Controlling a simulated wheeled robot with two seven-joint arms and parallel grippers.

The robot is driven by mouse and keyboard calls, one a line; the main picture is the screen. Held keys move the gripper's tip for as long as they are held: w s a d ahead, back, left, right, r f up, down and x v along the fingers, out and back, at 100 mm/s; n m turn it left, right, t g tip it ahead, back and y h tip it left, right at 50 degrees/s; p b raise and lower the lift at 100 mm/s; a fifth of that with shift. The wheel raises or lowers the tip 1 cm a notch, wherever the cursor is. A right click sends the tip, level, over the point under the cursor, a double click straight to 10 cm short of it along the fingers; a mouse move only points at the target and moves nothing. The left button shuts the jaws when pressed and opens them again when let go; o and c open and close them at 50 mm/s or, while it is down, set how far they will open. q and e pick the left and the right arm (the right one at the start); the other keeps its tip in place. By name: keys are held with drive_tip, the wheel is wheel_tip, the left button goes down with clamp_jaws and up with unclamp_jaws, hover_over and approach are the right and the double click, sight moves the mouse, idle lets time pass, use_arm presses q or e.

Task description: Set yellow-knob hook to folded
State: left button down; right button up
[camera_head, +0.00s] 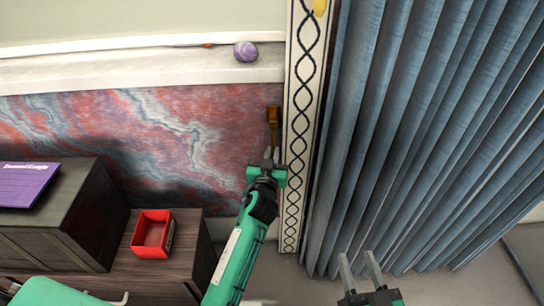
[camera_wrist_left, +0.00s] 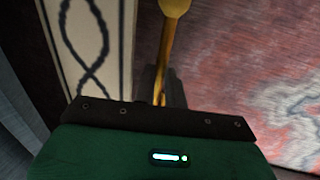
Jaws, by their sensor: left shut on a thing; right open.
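A narrow brass-coloured hook (camera_head: 273,114) stands out against the marbled wall, just left of the patterned strip. In the left wrist view, a golden stem with a round yellow knob (camera_wrist_left: 175,6) at its end runs up from between my fingers. My left gripper (camera_head: 271,154) is shut on the stem, and its dark fingers also show in the left wrist view (camera_wrist_left: 161,84). The hook's mount and exact fold angle are not clear. My right gripper (camera_head: 358,258) is open and empty, low in front of the blue curtain.
The patterned strip (camera_head: 297,145) and blue curtain (camera_head: 410,130) stand right of the hook. Another yellow piece (camera_head: 319,6) sits atop the strip. A purple egg-like object (camera_head: 246,51) is on the ledge. A red box (camera_head: 152,234) and dark cabinet (camera_head: 60,215) are at lower left.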

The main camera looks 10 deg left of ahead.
use_arm(q)
drive_tip(key=shift+r, duration=0.1)
use_arm(e)
drive_tip(key=shift+r, duration=0.25)
use_arm(q)
drive_tip(key=c, duration=1.5)
unclamp_jaws()
drive_tip(key=shift+a, duration=0.1)
drive_tip(key=shift+o, duration=0.2)
use_arm(e)
drive_tip(key=shift+w, duration=0.1)
use_arm(q)
drive_tip(key=shift+f, duration=0.2)
